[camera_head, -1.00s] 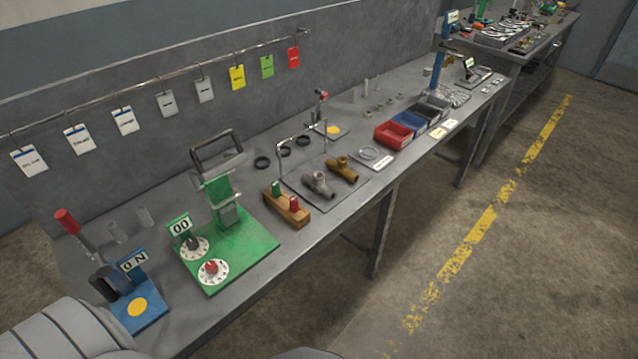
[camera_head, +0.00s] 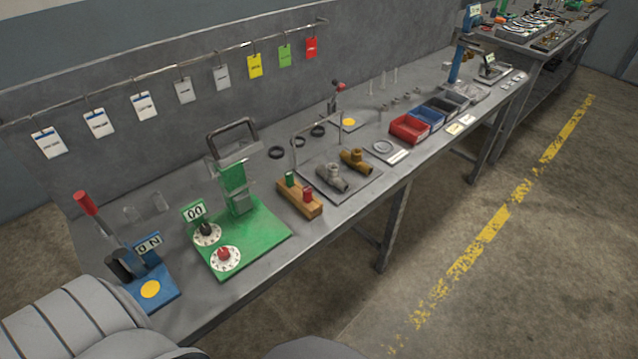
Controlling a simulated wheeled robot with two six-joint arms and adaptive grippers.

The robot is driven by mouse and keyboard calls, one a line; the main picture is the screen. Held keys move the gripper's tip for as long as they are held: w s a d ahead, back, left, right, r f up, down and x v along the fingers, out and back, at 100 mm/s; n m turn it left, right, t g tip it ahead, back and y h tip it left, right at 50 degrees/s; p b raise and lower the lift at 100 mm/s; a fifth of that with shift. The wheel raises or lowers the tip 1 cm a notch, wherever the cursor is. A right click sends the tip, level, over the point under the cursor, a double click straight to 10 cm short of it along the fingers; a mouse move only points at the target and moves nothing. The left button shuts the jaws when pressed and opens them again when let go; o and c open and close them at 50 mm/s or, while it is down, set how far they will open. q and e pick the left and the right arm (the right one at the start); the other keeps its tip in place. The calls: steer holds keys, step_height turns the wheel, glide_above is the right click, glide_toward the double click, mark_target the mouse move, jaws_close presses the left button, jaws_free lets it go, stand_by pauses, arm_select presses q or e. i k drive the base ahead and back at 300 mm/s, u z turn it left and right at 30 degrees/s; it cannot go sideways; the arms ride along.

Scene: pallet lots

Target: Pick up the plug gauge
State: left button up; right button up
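A wooden block (camera_head: 300,199) lies near the front edge of the grey workbench, with a green-topped piece (camera_head: 290,179) and a red-topped piece (camera_head: 307,194) set in it. This looks like the plug gauge in its holder, but it is too small to be sure. It stands between the green fixture (camera_head: 262,233) and the plate with two pipe fittings. Neither of my grippers shows in this view. Only grey rounded parts of my own body show at the bottom left and bottom middle.
A blue press with a red handle (camera_head: 85,203) stands at the near left. Grey (camera_head: 331,176) and brass (camera_head: 358,160) fittings lie right of the block. A red bin (camera_head: 409,129) is farther along. Tags hang from a rail behind. Floor in front is clear.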

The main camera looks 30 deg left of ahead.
mark_target(306, 189)
steer(key=z, duration=0.75)
steer(key=i, duration=2.75)
steer(key=u, duration=3.15)
